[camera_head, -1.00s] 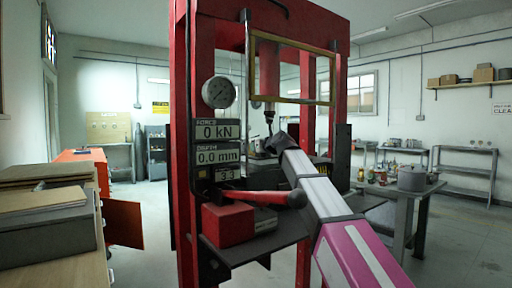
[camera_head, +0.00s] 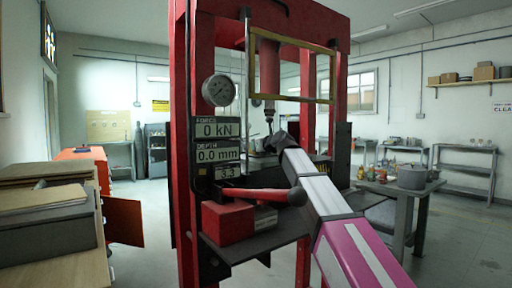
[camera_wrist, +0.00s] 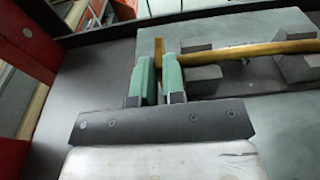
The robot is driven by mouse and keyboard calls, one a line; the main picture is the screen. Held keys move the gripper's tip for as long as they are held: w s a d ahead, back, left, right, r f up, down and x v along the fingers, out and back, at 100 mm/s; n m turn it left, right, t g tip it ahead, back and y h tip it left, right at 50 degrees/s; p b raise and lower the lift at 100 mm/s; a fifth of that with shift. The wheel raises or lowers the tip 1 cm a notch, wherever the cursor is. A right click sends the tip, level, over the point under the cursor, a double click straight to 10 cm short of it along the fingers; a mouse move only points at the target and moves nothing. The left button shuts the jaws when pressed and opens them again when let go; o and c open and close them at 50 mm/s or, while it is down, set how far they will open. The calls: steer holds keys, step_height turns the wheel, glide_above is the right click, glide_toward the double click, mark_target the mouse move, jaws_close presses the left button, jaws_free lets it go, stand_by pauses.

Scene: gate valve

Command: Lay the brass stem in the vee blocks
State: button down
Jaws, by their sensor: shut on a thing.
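The brass stem (camera_wrist: 250,50) lies roughly level across the wrist view, with a crosspiece at its left end. My gripper (camera_wrist: 158,60) has green fingers closed on that left end. One grey vee block (camera_wrist: 203,79) is just right of the fingers, and a second vee block (camera_wrist: 296,69) is farther right. The stem passes over both blocks, whose sides show above and below it. I cannot tell whether it touches the vees or hangs just above them. In the head view my gripper is hidden behind my wrist and the press; the stem cannot be made out.
The red press frame (camera_head: 182,150) stands close around my arm, with a gauge (camera_head: 218,90) and a yellow-edged guard (camera_head: 292,98). A red lever (camera_head: 255,195) and red box (camera_head: 227,222) sit in front.

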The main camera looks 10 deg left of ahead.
steer(key=c, duration=1.1)
jaws_free()
steer(key=shift+f, duration=0.1)
steer(key=v, duration=1)
steer(key=shift+s+d, duration=0.25)
